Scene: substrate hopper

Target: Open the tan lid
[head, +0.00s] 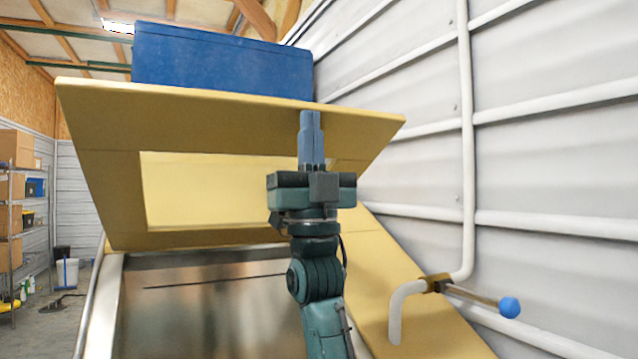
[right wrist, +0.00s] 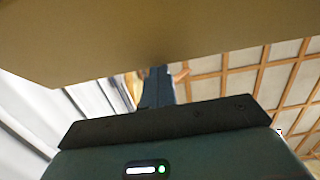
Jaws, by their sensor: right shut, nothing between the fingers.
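The tan lid (head: 240,112) is tilted up above the hopper in the head view, with its front edge raised and its underside facing me. A lighter rectangular panel shows on its underside. My right gripper (head: 311,116) is shut and empty, its blue fingers pointing up at the lid's underside near the front edge, right of the middle. In the right wrist view the lid (right wrist: 150,40) fills the top, and the fingertips (right wrist: 156,70) reach its edge; whether they touch cannot be told for certain. My left gripper is not in view.
A blue box (head: 222,62) shows above the lid. The metal hopper front (head: 200,300) is below it. At right are a grey ribbed wall, a white pipe (head: 465,140) and a blue-knobbed lever (head: 509,307). A shelf with boxes (head: 14,200) stands far left.

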